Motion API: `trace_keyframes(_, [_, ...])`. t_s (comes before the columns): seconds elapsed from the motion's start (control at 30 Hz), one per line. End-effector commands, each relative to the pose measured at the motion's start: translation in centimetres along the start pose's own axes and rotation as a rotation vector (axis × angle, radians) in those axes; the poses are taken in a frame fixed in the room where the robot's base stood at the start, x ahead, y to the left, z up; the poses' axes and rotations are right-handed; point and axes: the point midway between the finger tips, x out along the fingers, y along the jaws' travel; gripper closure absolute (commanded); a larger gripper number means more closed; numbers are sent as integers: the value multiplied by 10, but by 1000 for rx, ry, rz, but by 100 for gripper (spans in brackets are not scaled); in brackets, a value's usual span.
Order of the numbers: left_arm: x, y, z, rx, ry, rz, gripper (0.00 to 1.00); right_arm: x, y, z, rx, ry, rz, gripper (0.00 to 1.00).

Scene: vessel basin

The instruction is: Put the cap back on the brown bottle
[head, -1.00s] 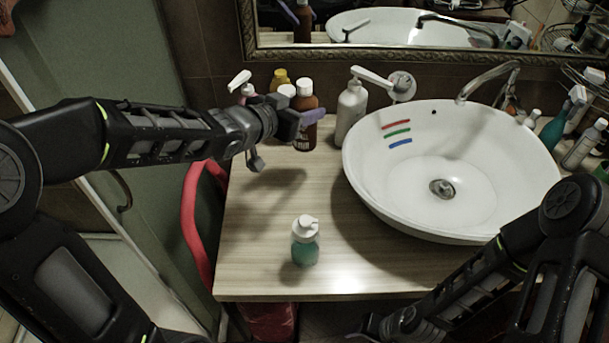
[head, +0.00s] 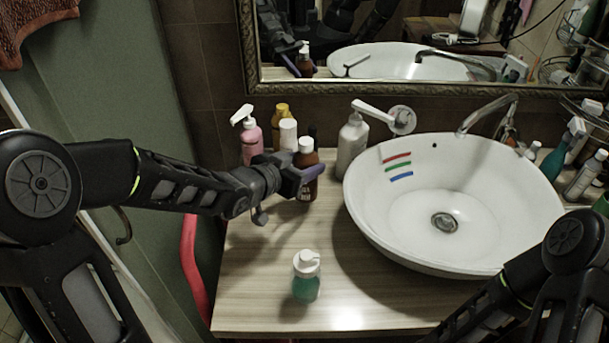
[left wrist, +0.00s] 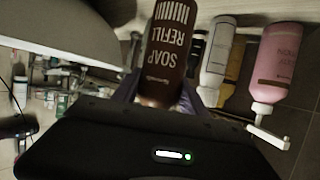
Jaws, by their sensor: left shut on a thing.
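The brown bottle (head: 308,187) stands upright at the back left of the counter, with a white cap (head: 306,145) at its top. I cannot tell whether the cap is fully seated. My left gripper (head: 312,173) is shut on the brown bottle, with its purple fingers around the upper body below the cap. In the left wrist view the brown bottle (left wrist: 168,45) shows inverted, its "SOAP REFILL" label between the fingers. Its top is hidden there behind the gripper body. I cannot tell whether its base touches the counter. My right gripper is outside the views.
A pink pump bottle (head: 251,140), a yellow bottle (head: 281,115) and a white bottle (head: 288,133) stand close behind. A white pump bottle (head: 352,150) and the basin (head: 370,215) are to the right. A green soap bottle (head: 306,282) stands in front. The counter between is clear.

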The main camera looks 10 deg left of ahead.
Motion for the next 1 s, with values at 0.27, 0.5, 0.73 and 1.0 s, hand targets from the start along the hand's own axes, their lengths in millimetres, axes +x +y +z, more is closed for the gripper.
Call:
trace_keyframes(0.27, [10, 0, 25, -1, -3, 1, 100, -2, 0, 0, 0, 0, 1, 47])
trace_keyframes(0.5, [14, 0, 34, 1, 2, -1, 100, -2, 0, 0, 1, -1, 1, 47])
trace_keyframes(0.73, [16, 0, 37, 1, 2, -1, 100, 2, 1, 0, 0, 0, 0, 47])
trace_keyframes(1.0, [15, 0, 38, 0, 0, -1, 32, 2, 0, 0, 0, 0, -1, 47])
